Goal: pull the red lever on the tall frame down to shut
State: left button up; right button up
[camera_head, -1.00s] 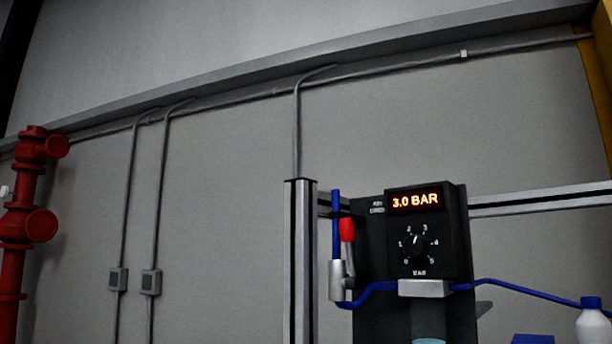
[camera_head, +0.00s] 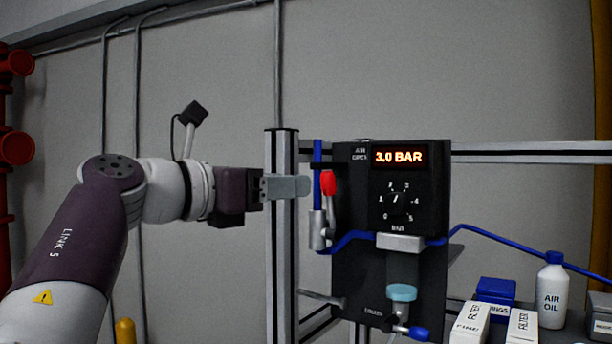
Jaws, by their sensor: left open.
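The red lever (camera_head: 328,183) stands upright on a silver valve (camera_head: 318,230) in the blue air line, on the tall frame (camera_head: 281,240). A black regulator panel (camera_head: 432,185) beside it reads 3.0 BAR. My left gripper (camera_head: 304,186) reaches in from the left at about the lever's height. Its fingers overlap the frame's post in the picture, and their tips are just left of the red handle. It is open, with nothing seen between the fingers. I cannot tell whether it touches the lever. My right gripper is out of view.
The post stands close to my left gripper. A blue hose (camera_head: 500,247) runs right from the panel. At the lower right are an AIR OIL bottle (camera_head: 551,292), a blue box (camera_head: 495,290) and white filter boxes (camera_head: 521,326). Red pipework (camera_head: 14,147) is at the far left.

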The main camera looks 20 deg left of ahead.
aim_at(322, 183)
pick_arm(q)
jog(key=p+x, duration=0.2)
jog(key=x, duration=0.5)
jog(key=shift+w+d+r, duration=0.15)
jog(key=shift+w+d, duration=0.1)
jog(key=shift+d, duration=0.05)
jog(key=shift+w+d+p, duration=0.25)
jog(key=shift+w+p, duration=0.15)
jog(key=shift+w, duration=0.15)
jog(key=c, duration=0.5)
